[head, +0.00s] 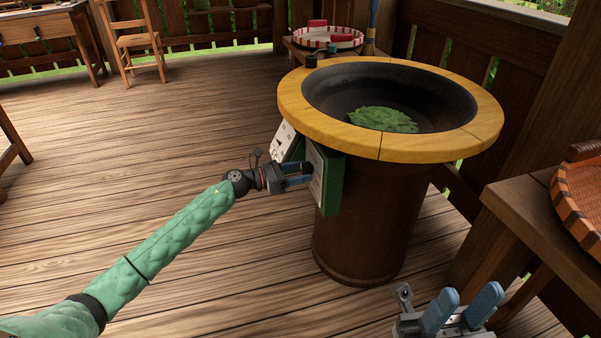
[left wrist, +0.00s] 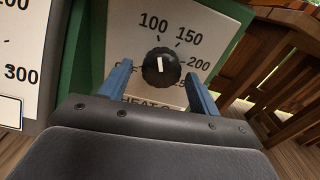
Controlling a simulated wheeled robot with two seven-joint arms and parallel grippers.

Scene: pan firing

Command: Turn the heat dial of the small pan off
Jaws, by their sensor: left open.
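The heat dial (left wrist: 161,67) is a black round knob with a white pointer line on a white panel in a green box (head: 334,183). Its pointer is near upright, roughly toward the 100 mark; "OFF" is partly hidden at the left. My left gripper (head: 300,174) is at the panel, open, its blue fingers on either side of the knob in the left wrist view (left wrist: 158,70). I cannot tell whether they touch it. The pan (head: 320,92) is dark with a yellow rim and holds green leaves (head: 383,119). My right gripper (head: 465,304) is low at the front, open and empty.
A second panel (head: 284,142) with a numbered scale sits left of the dial's box. The pan's brown pedestal (head: 365,235) stands on the plank floor. A wooden table (head: 540,215) with a woven basket (head: 580,205) is at the right.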

